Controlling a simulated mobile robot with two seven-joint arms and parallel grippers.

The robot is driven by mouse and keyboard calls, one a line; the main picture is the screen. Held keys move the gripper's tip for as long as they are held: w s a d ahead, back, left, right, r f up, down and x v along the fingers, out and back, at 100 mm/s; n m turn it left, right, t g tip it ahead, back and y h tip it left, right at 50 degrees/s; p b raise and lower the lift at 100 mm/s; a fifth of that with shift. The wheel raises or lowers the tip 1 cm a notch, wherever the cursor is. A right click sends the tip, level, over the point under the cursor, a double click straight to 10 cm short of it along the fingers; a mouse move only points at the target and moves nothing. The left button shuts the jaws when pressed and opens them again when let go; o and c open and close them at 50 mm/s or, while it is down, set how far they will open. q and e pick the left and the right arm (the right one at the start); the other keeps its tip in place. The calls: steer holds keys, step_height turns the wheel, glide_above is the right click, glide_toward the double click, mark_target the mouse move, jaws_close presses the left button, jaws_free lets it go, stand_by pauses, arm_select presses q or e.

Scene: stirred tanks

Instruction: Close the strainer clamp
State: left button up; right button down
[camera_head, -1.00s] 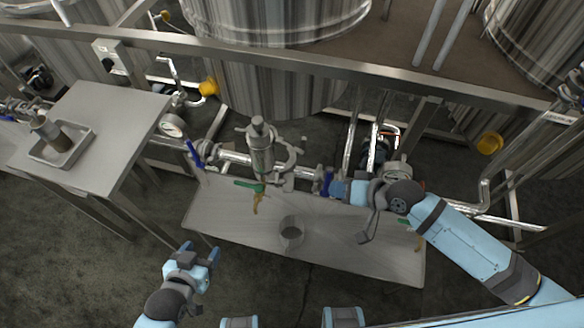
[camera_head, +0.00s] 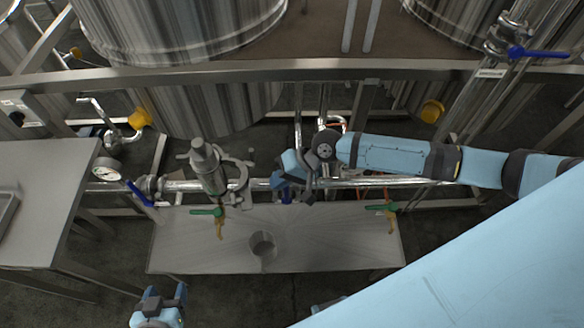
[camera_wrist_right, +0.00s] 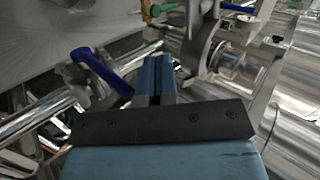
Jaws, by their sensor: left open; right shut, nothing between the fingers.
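The strainer (camera_head: 206,165) is a grey metal upright body on the pipe, left of centre in the head view. Its clamp (camera_head: 241,172) shows as a curved grey band at its right side, apparently swung open; its grey metal also shows in the right wrist view (camera_wrist_right: 200,48). My right gripper (camera_head: 277,181) is shut and empty just right of the clamp, above the pipe. In the right wrist view its blue fingers (camera_wrist_right: 154,76) are together, left of and apart from the clamp. My left gripper (camera_head: 164,298) is open and empty, low in front of the bench.
A blue valve handle (camera_wrist_right: 101,73) is close left of the right fingers. Green-handled valves (camera_head: 206,212) (camera_head: 381,208) and a grey cup (camera_head: 262,244) are at the low metal bench (camera_head: 330,243). A side table (camera_head: 45,185) and a pressure gauge (camera_head: 106,168) are left. A frame rail (camera_head: 300,69) crosses behind.

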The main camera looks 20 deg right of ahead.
mark_target(243, 176)
steer(key=shift+w+a+f+p, duration=0.15)
steer(key=shift+a, duration=0.65)
steer(key=shift+w+a+f+p, duration=0.15)
steer(key=shift+w+a, duration=0.05)
steer(key=shift+a, duration=0.65)
steer(key=shift+w+a+f+p, duration=0.15)
steer(key=shift+a, duration=0.65)
